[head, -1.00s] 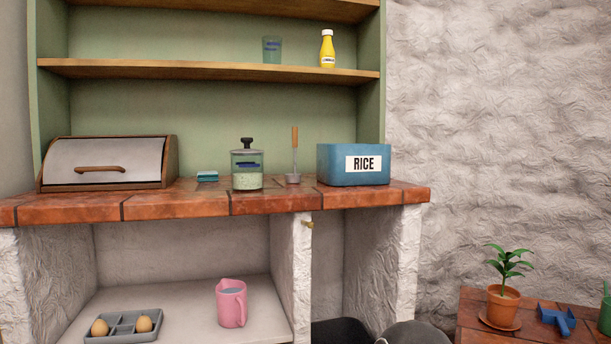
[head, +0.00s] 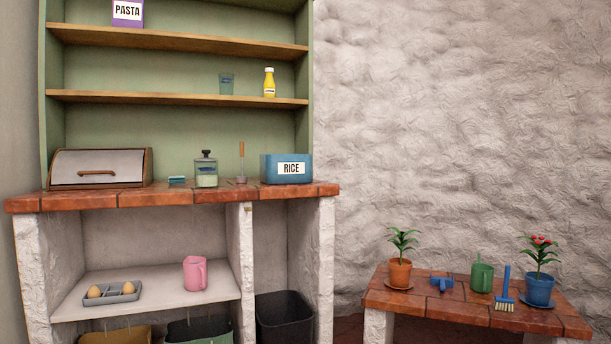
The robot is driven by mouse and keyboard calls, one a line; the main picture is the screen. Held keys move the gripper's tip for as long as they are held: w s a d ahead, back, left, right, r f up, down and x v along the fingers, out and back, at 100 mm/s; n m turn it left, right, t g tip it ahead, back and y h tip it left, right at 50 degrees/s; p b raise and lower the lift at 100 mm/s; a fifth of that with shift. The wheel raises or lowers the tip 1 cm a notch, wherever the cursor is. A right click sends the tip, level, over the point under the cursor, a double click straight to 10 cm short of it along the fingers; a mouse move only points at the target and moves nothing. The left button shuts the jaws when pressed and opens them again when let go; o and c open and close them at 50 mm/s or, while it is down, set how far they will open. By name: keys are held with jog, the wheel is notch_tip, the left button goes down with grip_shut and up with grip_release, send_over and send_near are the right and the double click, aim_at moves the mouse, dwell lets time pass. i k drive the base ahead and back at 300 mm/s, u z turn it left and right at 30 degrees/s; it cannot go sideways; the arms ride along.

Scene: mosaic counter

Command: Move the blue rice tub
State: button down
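The blue rice tub (head: 270,168) is a rectangular box with a white RICE label. It stands upright at the right end of the tiled counter (head: 130,200), close to the counter's right edge. A long-handled tool with a wooden handle (head: 241,155) stands just left of it. My gripper does not show in the head view.
A glass jar (head: 206,173), a teal sponge (head: 177,180) and a bread box (head: 100,167) stand further left on the counter. Shelves rise behind it. A low tiled bench (head: 455,310) at right holds potted plants and garden tools, with bare tile between some of them.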

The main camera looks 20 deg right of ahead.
aim_at(274, 169)
jog(key=u, duration=0.8)
jog(key=i, duration=1.25)
jog(key=z, duration=0.65)
jog(key=i, duration=0.8)
jog(key=z, duration=0.7)
